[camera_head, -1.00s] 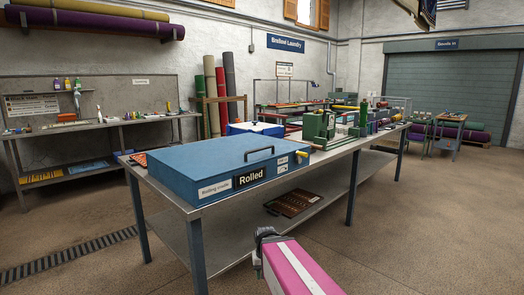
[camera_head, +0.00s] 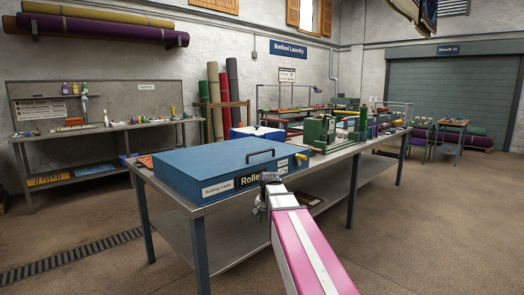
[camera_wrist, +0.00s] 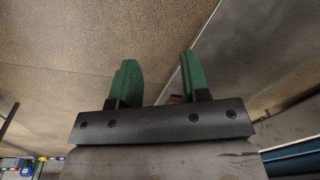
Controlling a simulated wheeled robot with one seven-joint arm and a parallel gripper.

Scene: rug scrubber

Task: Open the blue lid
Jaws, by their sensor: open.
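The blue lid (camera_head: 215,166) is the flat top of a wide blue box on the long metal table, and it lies closed. A dark handle (camera_head: 260,155) stands on it. The box front carries a "Rolled" label, now partly covered by my arm. My gripper (camera_head: 268,182) is in front of the box's front face, below the handle; whether it touches the box cannot be told. In the wrist view my gripper (camera_wrist: 158,80) shows two green fingers wide apart with nothing between them. A strip of blue (camera_wrist: 295,160) shows at that view's lower right.
The metal table (camera_head: 345,152) has a lower shelf with a dark item on it. Green equipment (camera_head: 320,133) stands right of the box, and a blue-and-white container (camera_head: 258,133) behind it. The floor (camera_head: 430,230) at right is clear.

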